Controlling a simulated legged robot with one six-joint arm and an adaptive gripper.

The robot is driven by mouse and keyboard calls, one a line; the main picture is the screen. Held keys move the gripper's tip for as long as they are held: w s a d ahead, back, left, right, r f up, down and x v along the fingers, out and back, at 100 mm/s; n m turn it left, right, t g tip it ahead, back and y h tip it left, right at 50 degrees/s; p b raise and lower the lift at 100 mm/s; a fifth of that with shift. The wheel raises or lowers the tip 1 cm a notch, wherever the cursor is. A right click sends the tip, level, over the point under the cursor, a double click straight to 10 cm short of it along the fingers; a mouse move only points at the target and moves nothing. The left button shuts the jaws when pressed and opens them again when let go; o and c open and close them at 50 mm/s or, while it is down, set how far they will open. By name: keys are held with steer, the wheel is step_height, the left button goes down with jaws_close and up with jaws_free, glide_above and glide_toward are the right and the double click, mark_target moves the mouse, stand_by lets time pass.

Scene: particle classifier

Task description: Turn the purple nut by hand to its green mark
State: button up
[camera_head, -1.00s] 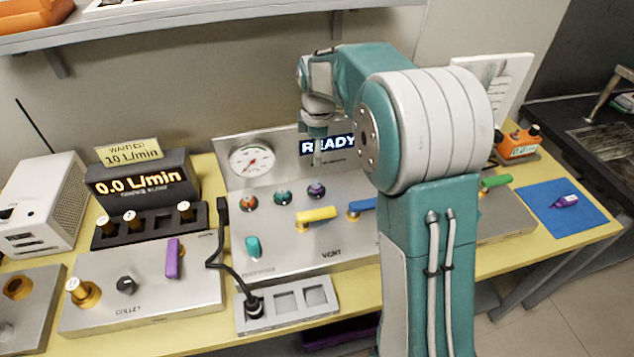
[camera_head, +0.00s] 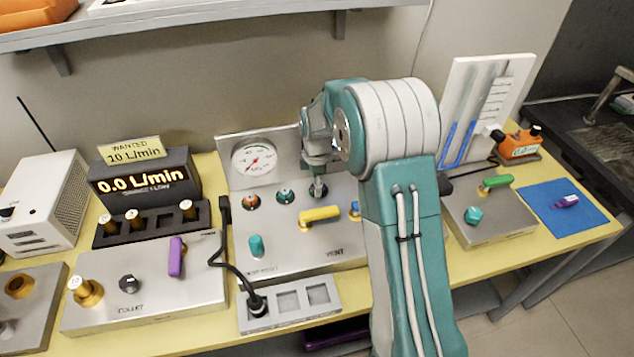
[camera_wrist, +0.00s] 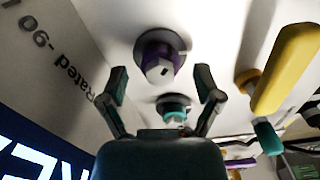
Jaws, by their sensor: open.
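The purple nut (camera_wrist: 156,62) sits on the pale panel in the wrist view, on a round dark base, its light end face toward the camera. My gripper (camera_wrist: 162,82) is open, with its two fingers apart on either side of the line to the nut. The nut lies just beyond the fingertips, and I see no contact. In the head view my gripper (camera_head: 318,186) is over the nut's place on the panel and largely covers it. I cannot make out a green mark by the nut.
A teal nut (camera_head: 285,196) and an orange nut (camera_head: 250,201) stand left of my gripper. A dial gauge (camera_head: 253,158) stands behind.

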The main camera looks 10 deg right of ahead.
steer(key=shift+d+f, duration=0.15)
steer(key=shift+d, duration=0.1)
jaws_close()
steer(key=shift+m, duration=0.3)
